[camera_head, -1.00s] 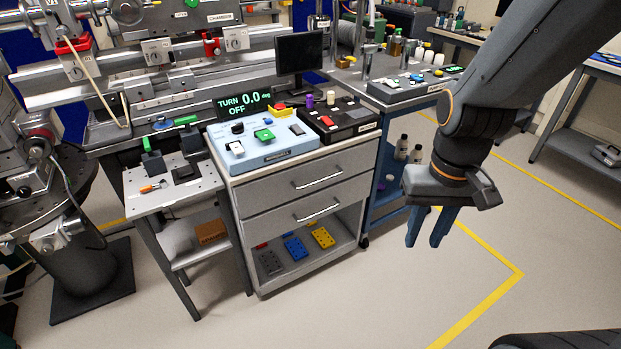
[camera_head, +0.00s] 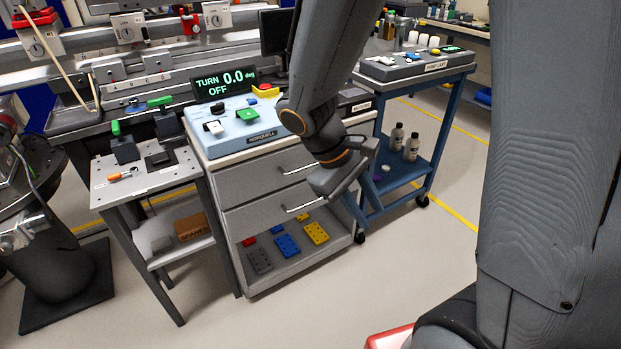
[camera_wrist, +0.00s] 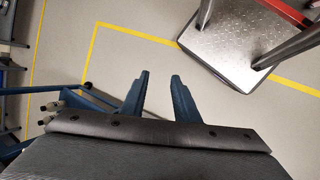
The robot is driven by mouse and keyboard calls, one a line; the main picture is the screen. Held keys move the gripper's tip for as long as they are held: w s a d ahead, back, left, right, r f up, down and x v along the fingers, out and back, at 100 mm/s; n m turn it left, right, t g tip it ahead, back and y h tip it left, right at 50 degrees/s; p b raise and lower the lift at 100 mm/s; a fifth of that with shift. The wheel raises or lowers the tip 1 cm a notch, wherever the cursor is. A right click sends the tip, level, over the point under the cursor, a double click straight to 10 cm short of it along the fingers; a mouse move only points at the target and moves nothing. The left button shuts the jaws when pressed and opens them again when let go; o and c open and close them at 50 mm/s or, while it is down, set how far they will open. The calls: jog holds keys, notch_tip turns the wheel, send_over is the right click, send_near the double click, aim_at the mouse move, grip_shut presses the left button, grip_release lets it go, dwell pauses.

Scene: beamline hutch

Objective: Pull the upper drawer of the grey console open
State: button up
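The grey console (camera_head: 228,253) stands in the middle of the head view. Its upper drawer (camera_head: 245,181) looks flush with the body, and its handle (camera_head: 296,169) is a thin bright bar, partly visible left of my arm. The lower drawer (camera_head: 250,214) also looks flush, with a similar handle (camera_head: 299,209). My gripper (camera_head: 360,212) hangs in front of the console's right side, right of both handles. My forearm and wrist hide the right part of the drawer fronts. In the wrist view my gripper's blue fingers (camera_wrist: 160,82) are apart with only floor between them. No handle shows there.
A blue control box (camera_head: 240,130) sits on the console. The open shelf (camera_head: 262,283) below the drawers holds coloured blocks. A small side table (camera_head: 145,186) stands left. A blue cart (camera_head: 425,163) with bottles stands right. Floor in front is clear.

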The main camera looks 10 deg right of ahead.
jog(key=w+f+n+t+h+b, duration=0.1)
jog(key=w+f+n+h+b, duration=0.15)
jog(key=w+f+b, duration=0.35)
jog(key=n+t+h+b, duration=0.4)
jog(key=n+t+b, duration=0.2)
jog(key=t+b, duration=0.35)
send_near(311, 166)
jog(key=x, duration=0.4)
jog(key=shift+w+d+f+h, duration=0.1)
jog(key=shift+w+f+h, duration=0.05)
jog(key=shift+f+h, duration=0.15)
jog(key=x, duration=0.7)
jog(key=shift+b, duration=0.4)
grip_shut()
